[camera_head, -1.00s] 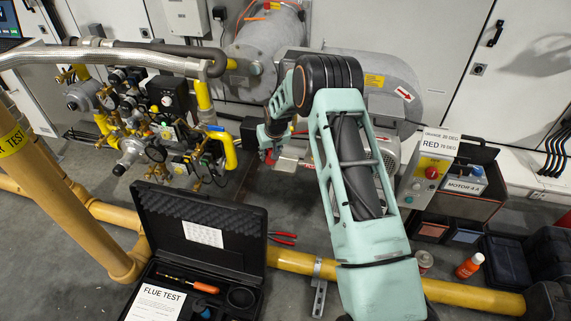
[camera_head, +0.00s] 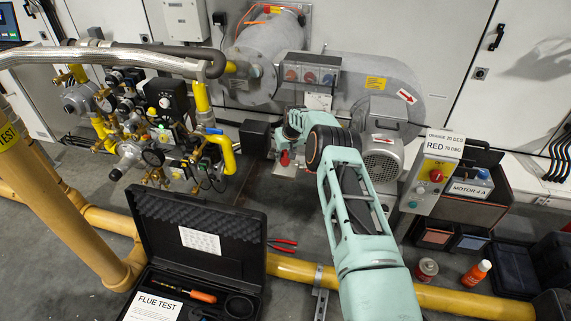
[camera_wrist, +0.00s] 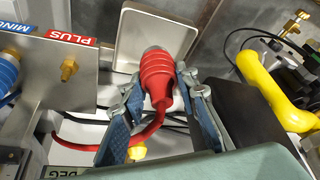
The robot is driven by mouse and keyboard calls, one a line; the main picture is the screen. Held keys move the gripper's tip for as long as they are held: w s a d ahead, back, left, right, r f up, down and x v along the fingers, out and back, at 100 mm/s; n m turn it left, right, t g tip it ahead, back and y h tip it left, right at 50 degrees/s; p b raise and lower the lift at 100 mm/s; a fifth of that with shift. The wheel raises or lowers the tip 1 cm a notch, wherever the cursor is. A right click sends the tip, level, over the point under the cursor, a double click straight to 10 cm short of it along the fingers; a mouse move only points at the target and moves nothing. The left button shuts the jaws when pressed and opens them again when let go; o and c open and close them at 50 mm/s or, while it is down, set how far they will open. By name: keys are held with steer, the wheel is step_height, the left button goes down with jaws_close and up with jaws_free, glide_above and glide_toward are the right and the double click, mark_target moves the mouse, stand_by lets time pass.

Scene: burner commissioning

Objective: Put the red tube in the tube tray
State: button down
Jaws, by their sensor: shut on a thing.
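The red tube, with a ribbed red end (camera_wrist: 165,72) and a thin red tail curving down-left, sits between the blue-padded fingers of my gripper (camera_wrist: 160,88) in the wrist view. My gripper is shut on it. In the head view my gripper (camera_head: 287,152) is in front of the burner, with a small red part of the tube (camera_head: 284,158) showing below it. A square, rimmed steel tray (camera_wrist: 155,38) lies just beyond the red end in the wrist view. I cannot tell whether they touch, or whether this is the tube tray.
A metal bracket (camera_wrist: 50,70) with PLUS and MINUS labels and a brass fitting stands left in the wrist view, beside a blue ribbed end (camera_wrist: 7,75). A yellow pipe (camera_wrist: 272,92) is right. An open black case (camera_head: 200,220) and yellow floor pipe (camera_head: 460,299) lie nearer.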

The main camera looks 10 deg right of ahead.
mark_target(286, 161)
steer(key=shift+w+d+f+b, duration=0.2)
steer(key=shift+f+b, duration=0.1)
steer(key=shift+f, duration=0.1)
steer(key=shift+f+b, duration=0.45)
steer(key=shift+f, duration=1)
steer(key=shift+f+b, duration=0.2)
steer(key=shift+b, duration=0.1)
steer(key=c, duration=1.5)
jaws_free()
steer(key=shift+r, duration=0.2)
steer(key=shift+s+r+p, duration=0.1)
steer(key=shift+r+p, duration=0.55)
steer(key=shift+p, duration=0.15)
steer(key=p+v, duration=0.3)
steer(key=v, duration=0.7)
steer(key=shift+s+d+r+p, duration=0.1)
steer(key=shift+s+r+p, duration=0.2)
steer(key=shift+p, duration=0.1)
